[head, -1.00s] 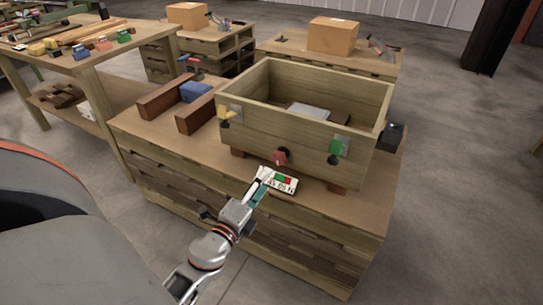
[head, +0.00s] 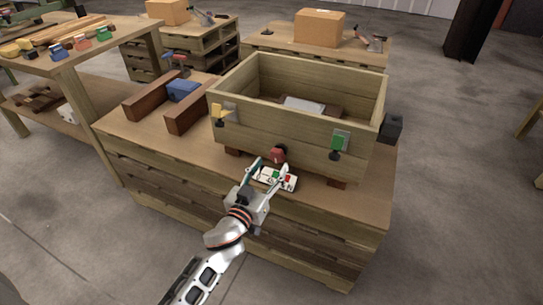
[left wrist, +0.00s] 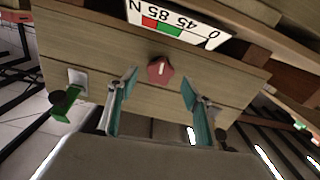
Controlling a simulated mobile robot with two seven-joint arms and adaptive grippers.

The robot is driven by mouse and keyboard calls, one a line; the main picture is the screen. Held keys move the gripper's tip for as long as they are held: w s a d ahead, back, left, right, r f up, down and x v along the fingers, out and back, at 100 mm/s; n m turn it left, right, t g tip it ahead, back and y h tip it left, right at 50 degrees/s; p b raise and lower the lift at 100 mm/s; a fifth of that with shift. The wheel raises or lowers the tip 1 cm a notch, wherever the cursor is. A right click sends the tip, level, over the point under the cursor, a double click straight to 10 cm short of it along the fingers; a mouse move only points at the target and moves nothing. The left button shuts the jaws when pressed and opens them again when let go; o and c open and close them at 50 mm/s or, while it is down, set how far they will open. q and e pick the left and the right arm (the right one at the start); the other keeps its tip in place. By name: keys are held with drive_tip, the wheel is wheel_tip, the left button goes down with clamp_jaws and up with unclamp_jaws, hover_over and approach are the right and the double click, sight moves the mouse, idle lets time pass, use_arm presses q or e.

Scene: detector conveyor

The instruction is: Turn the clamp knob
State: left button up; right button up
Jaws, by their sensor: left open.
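The red clamp knob (head: 278,154) sits low on the front wall of the wooden box (head: 245,138). In the left wrist view the knob (left wrist: 160,69) shows a white pointer mark and lies ahead of and between my open fingers. My left gripper (head: 267,168) is open, its fingertips just in front of the knob, one to each side; contact cannot be told. The white scale plate (left wrist: 178,24) with red and green fields and numbers lies by the knob; in the head view the plate (head: 275,179) is partly hidden by my gripper.
Brown beams (head: 188,114) and a blue vise-like part (head: 183,90) lie left on the workbench (head: 130,126).

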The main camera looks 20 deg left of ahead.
sight(276, 159)
use_arm(q)
drive_tip(key=w, duration=0.4)
drive_tip(key=shift+w+f+b, duration=0.15)
drive_tip(key=shift+w+b, duration=0.15)
drive_tip(key=shift+w, duration=0.7)
drive_tip(key=c, duration=1.1)
use_arm(e)
drive_tip(key=shift+w+a+r, duration=0.25)
drive_tip(key=shift+a+r, duration=0.15)
drive_tip(key=shift+a, duration=0.05)
